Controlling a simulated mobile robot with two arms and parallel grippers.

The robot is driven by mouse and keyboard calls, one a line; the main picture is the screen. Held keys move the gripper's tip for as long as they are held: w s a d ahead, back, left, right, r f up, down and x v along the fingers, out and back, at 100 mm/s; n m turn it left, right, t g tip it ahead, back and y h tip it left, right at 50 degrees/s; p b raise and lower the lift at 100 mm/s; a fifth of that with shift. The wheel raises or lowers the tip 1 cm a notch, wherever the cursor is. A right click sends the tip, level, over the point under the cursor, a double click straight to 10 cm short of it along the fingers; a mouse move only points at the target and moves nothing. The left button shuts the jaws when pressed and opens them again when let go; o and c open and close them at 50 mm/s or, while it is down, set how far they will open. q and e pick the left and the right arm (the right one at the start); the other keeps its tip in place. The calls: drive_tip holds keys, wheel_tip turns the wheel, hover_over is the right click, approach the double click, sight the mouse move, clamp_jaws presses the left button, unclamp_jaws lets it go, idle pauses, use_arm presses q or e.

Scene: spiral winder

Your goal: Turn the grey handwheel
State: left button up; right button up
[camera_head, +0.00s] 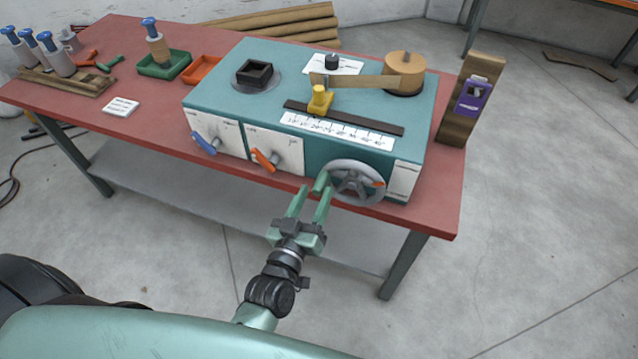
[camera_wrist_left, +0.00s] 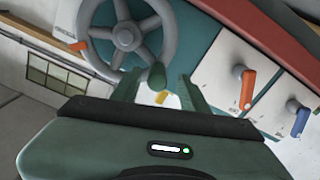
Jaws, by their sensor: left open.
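The grey handwheel (camera_head: 358,183) is on the front of the teal machine, at its right end. It has spokes, an orange mark on the rim and a green handle (camera_head: 321,183) sticking out at its left side. In the left wrist view the handwheel (camera_wrist_left: 126,36) fills the upper left, and the handle (camera_wrist_left: 157,77) shows end-on between the finger lines. My left gripper (camera_head: 315,190) is open, just in front of the handle. Its fingertips (camera_wrist_left: 158,88) appear on either side of the handle; I cannot tell whether they touch it. My right gripper is not in view.
The machine (camera_head: 225,105) stands on a red table (camera_head: 90,85). Left of the wheel are an orange lever (camera_head: 264,158) and a blue lever (camera_head: 205,144). A wooden post with a purple device (camera_head: 473,96) stands at the right. The floor in front is free.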

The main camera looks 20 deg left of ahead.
use_arm(q)
drive_tip(key=shift+w+d, duration=0.2)
drive_tip(key=shift+w, duration=1.4)
clamp_jaws()
